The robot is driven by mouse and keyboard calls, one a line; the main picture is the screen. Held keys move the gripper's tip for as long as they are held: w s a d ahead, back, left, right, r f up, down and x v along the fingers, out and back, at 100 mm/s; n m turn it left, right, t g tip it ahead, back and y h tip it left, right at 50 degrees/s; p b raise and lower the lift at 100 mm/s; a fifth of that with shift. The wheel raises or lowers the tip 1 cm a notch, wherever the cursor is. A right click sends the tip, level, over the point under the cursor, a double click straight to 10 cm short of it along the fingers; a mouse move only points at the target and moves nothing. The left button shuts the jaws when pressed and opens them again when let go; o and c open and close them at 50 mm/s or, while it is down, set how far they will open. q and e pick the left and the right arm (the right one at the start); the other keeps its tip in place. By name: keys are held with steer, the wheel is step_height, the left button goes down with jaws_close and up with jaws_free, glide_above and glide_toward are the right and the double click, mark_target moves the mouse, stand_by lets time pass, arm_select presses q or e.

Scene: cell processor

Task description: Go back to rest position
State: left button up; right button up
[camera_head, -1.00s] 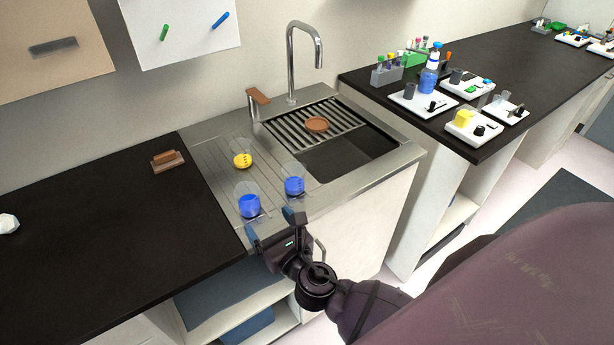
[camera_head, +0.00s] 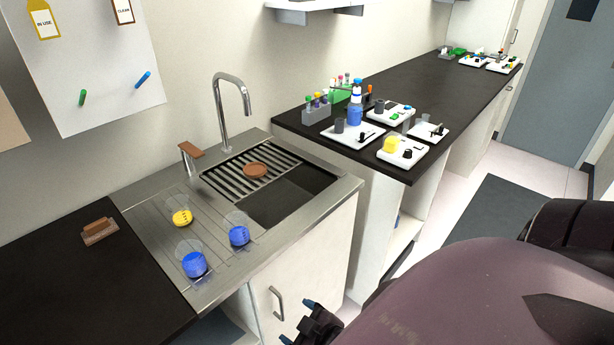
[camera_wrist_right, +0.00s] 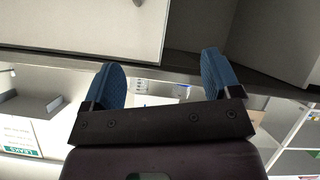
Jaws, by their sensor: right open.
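My right gripper (camera_head: 297,322) shows at the bottom edge of the head view, in front of the cabinet below the sink. It is low and apart from the counter. In the right wrist view my right gripper (camera_wrist_right: 160,72) has its two blue fingers wide apart with nothing between them. Two beakers with blue liquid, a front one (camera_head: 194,264) and a right one (camera_head: 239,235), and one with yellow liquid (camera_head: 182,217) stand on the metal drainboard left of the sink. My left gripper is not in view.
The sink (camera_head: 290,203) has a slatted rack with a brown round dish (camera_head: 256,170). A cabinet handle (camera_head: 277,303) is close to my right gripper. The right counter (camera_head: 430,90) holds white devices, a blue bottle (camera_head: 355,112) and a tube rack (camera_head: 316,114). The floor mat (camera_head: 490,215) is clear.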

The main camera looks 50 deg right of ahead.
steer(key=m, duration=0.1)
steer(key=s+m, duration=0.1)
steer(key=shift+s+d+f+m, duration=0.2)
steer(key=shift+d+f+m, duration=0.1)
steer(key=shift+d+m, duration=0.1)
